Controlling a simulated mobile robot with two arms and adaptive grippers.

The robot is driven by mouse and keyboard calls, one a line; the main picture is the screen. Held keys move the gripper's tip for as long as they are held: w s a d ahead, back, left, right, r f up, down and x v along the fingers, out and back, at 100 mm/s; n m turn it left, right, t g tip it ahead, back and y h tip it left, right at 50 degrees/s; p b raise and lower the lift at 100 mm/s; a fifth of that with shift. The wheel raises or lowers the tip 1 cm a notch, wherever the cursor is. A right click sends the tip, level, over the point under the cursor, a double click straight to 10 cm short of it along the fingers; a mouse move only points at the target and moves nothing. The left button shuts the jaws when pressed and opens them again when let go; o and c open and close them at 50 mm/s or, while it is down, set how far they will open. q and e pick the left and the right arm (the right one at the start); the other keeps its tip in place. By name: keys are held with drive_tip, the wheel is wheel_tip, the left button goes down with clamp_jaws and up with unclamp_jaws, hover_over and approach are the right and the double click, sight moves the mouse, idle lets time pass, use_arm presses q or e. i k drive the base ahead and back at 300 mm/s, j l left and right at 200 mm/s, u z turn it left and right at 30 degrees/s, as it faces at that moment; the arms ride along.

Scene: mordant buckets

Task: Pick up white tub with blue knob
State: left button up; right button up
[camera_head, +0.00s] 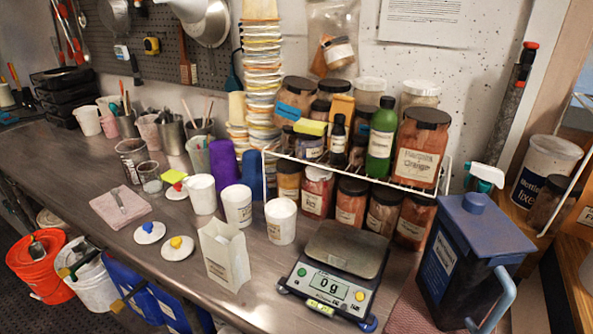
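A blue knob sits on a flat round white lid (149,233) lying on the metal bench, left of centre. A similar white lid with a yellow knob (177,248) lies just to its right, and a white lid with a red knob (177,191) lies farther back. Three white tubs stand upright with no lids on: the left tub (202,196), the middle tub (238,208) and the right tub (280,224). I cannot tell which tub the blue-knobbed lid belongs to. Neither of my grippers is in view.
A white paper bag (220,262) and a scale (333,273) stand near the front edge. A wire rack (267,168) of jars is behind. A dark blue container (466,259) stands at right. A pink cloth (121,207) lies left. Orange (33,278) and white buckets (98,291) are below the bench.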

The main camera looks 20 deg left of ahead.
sight(236, 198)
drive_tip(key=j+z, duration=0.1)
drive_tip(key=j, duration=0.4)
drive_tip(key=k+j, duration=0.1)
drive_tip(key=j, duration=0.4)
drive_tip(key=k+j+z, duration=0.15)
drive_tip(key=j, duration=0.35)
drive_tip(key=i, duration=0.05)
